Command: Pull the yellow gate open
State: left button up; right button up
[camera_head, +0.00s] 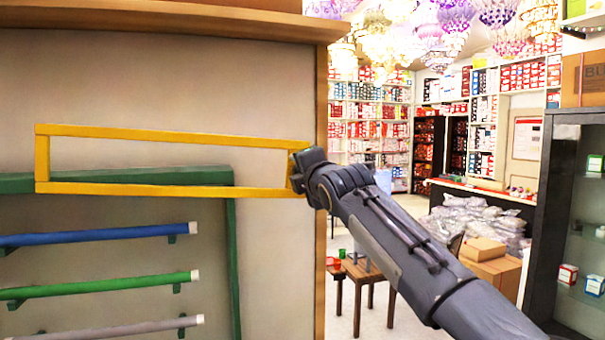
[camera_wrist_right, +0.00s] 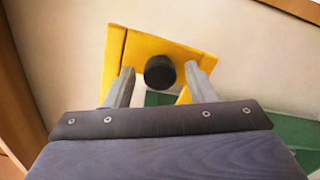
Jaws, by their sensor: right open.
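The yellow gate (camera_head: 170,136) is a long, thin rectangular frame lying across the beige panel in the head view. It slants slightly down toward its right end. My right gripper (camera_head: 297,172) is at that right end and covers part of it. In the right wrist view, the gate's yellow end (camera_wrist_right: 165,47) carries a round black knob (camera_wrist_right: 160,73). The knob shows between the two spread fingers of my right gripper (camera_wrist_right: 159,69), with gaps on both sides. Whether a finger touches the yellow part cannot be told. My left gripper is not in view.
A green frame (camera_head: 234,270) stands behind and below the gate. Blue (camera_head: 90,235), green (camera_head: 95,285) and grey (camera_head: 110,328) rods lie below it. A wooden edge (camera_head: 321,240) borders the panel. A small table (camera_head: 362,270) and boxes (camera_head: 483,262) stand farther right.

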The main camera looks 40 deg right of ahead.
jog(key=b+v, duration=0.4)
jog(key=v, duration=0.3)
jog(key=shift+s, duration=0.4)
jog(key=shift+a, duration=0.15)
jog(key=s+a+f+m+g+y, duration=0.2)
jog(key=s+f+m, duration=0.1)
jog(key=f, duration=0.5)
jog(key=s+a+f+m+g+y, duration=0.1)
jog(key=s+a+f+m+g, duration=0.15)
jog(key=f, duration=0.55)
jog(key=s+a+f+m+g+y, duration=0.1)
jog(key=s+f+m+y, duration=0.15)
jog(key=f, duration=0.55)
jog(key=s+a+f+m+g+y, duration=0.1)
jog(key=s+a+f+m+g, duration=0.1)
jog(key=s+a+f+m, duration=0.2)
jog(key=s+a+f+m+g+y, duration=0.1)
jog(key=s+a+f+m+g, duration=0.1)
jog(key=s+a+f+m, duration=0.2)
jog(key=s+a+f+m+g+y, duration=0.1)
jog(key=s+a+f+m, duration=0.3)
jog(key=s+f, duration=0.5)
notch_tip(320, 180, down, 6)
jog(key=shift+a+f+g, duration=0.2)
jog(key=shift+a+g, duration=0.25)
jog(key=shift+g, duration=0.2)
